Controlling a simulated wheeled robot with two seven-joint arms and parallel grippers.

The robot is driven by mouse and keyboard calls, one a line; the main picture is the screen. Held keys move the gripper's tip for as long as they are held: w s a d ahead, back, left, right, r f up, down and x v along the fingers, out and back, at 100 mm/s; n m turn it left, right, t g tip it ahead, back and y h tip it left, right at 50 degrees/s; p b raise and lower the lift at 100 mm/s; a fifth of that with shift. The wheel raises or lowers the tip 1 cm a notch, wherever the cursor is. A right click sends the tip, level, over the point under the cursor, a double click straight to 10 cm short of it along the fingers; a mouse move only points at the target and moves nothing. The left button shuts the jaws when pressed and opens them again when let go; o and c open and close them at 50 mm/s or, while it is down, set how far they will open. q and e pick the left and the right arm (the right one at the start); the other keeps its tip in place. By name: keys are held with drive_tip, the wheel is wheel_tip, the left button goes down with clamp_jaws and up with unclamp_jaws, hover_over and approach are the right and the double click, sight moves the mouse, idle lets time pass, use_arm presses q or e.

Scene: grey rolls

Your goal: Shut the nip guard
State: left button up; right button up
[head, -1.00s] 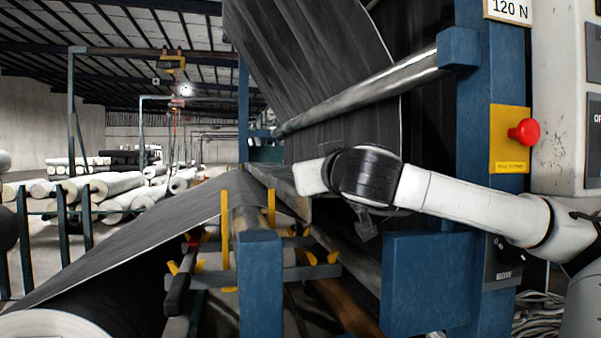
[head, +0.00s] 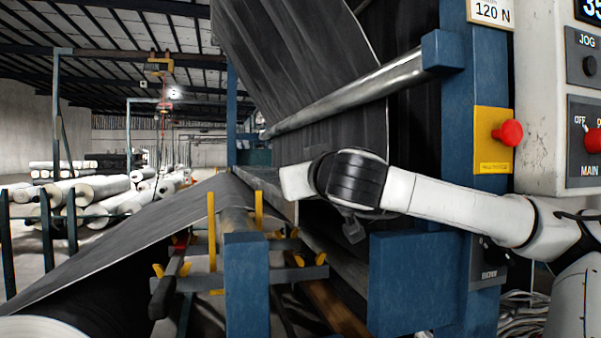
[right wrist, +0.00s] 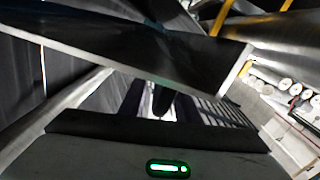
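A long grey plate (head: 262,180) along the roller line, likely the nip guard, runs away from me in the head view, beside the hanging dark web. My right arm comes in from the right, and its white hand (head: 297,181) is at the near end of this plate. The fingertips are not clear in the head view. In the right wrist view a dark plate with a pale edge (right wrist: 150,45) crosses close in front of the hand, and a dark finger-like part (right wrist: 162,102) shows below it. Contact cannot be told. My left gripper is not in view.
A blue frame post (head: 455,130) carries a steel roller (head: 350,97) and a yellow plate with a red stop button (head: 509,133). A blue box (head: 410,284) sits below my right forearm. A control cabinet (head: 541,95) stands at right. A large dark roll (head: 95,285) lies at front left.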

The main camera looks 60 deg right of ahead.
drive_tip(key=v, duration=1)
drive_tip(key=shift+a, duration=0.1)
